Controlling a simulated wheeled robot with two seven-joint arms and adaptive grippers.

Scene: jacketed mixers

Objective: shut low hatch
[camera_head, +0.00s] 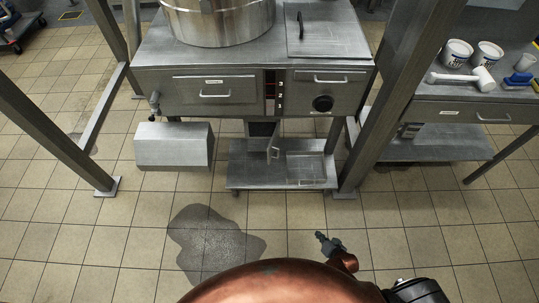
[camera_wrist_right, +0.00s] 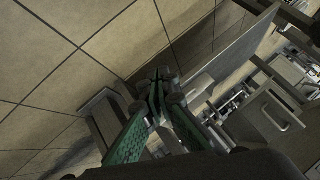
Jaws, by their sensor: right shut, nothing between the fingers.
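A grey metal box-like panel (camera_head: 173,146) juts out low, below the left drawer of the mixer bench. I cannot tell whether it is the low hatch. A dark upright opening with a pale handle (camera_head: 273,150) shows under the middle of the bench, above the low shelf (camera_head: 240,178). My right gripper (camera_head: 327,243) is over the floor in front of the shelf, apart from the bench. In the right wrist view its green fingers (camera_wrist_right: 158,84) come together at the tips with nothing between them. My left gripper is not in view.
The bench (camera_head: 150,55) carries a large steel vessel (camera_head: 218,22) and a flat lid (camera_head: 325,32). Steel posts (camera_head: 400,85) flank it. A side table (camera_head: 470,95) with white tubs stands at right. A wet patch (camera_head: 210,245) lies on the tiled floor, otherwise mostly clear.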

